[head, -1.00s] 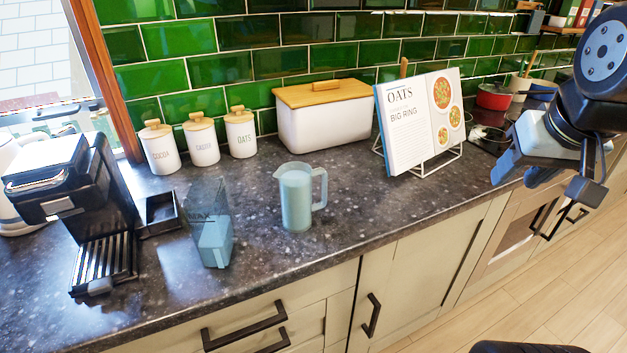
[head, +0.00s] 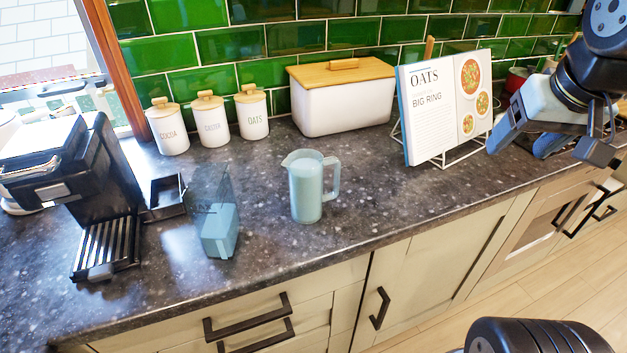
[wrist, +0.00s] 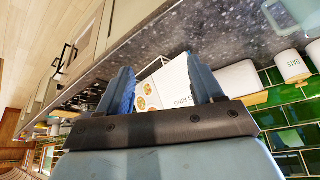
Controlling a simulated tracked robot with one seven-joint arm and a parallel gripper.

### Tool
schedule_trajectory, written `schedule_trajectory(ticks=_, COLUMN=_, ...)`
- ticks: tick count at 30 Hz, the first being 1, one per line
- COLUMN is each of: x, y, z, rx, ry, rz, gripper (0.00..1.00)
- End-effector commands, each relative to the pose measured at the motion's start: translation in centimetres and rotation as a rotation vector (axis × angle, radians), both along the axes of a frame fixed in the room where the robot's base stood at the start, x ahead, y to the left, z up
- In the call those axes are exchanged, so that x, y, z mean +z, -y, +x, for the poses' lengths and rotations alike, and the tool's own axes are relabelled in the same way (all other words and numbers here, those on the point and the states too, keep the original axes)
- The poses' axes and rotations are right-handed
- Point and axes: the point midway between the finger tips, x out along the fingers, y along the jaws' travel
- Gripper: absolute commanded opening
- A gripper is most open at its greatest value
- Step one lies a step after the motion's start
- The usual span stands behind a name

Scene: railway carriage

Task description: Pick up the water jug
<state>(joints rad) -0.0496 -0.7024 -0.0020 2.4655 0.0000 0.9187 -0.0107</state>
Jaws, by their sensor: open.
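The water jug (head: 308,188) is a pale blue, translucent vessel with a spout at left and a handle at right. It stands upright on the dark speckled worktop (head: 370,215) near the middle of the head view. A pale curved shape at the top right edge of the wrist view (wrist: 287,17) looks like the jug, cut off by the frame. My gripper (head: 548,150) is open and empty at the right of the head view, well to the right of the jug and apart from it. Its two blue-grey fingers also show spread in the wrist view (wrist: 158,70).
A clear tapered container (head: 219,230) with a pale blue lower part stands just left of the jug. Further left is a black coffee machine (head: 105,200). Behind are labelled canisters (head: 213,120), a white wooden-lidded bin (head: 340,105) and a cookbook on a stand (head: 435,110).

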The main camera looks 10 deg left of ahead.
Motion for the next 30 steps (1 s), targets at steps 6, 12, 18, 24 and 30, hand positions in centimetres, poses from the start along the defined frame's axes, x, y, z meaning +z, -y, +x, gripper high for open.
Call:
schedule_trajectory(ticks=6, x=1.0, y=-4.9, z=4.2, rx=0.194, ry=-0.106, rz=-0.023, gripper=0.76)
schedule_trajectory(ticks=12, x=1.1, y=-11.0, z=7.6, rx=0.382, ry=-0.206, rz=-0.063, gripper=0.76)
schedule_trajectory(ticks=18, x=0.2, y=-18.4, z=9.8, rx=0.568, ry=-0.303, rz=-0.117, gripper=0.76)
schedule_trajectory(ticks=24, x=-1.2, y=-25.3, z=10.4, rx=0.722, ry=-0.378, rz=-0.173, gripper=0.76)
schedule_trajectory(ticks=30, x=-2.2, y=-29.0, z=10.1, rx=0.800, ry=-0.417, rz=-0.206, gripper=0.76)
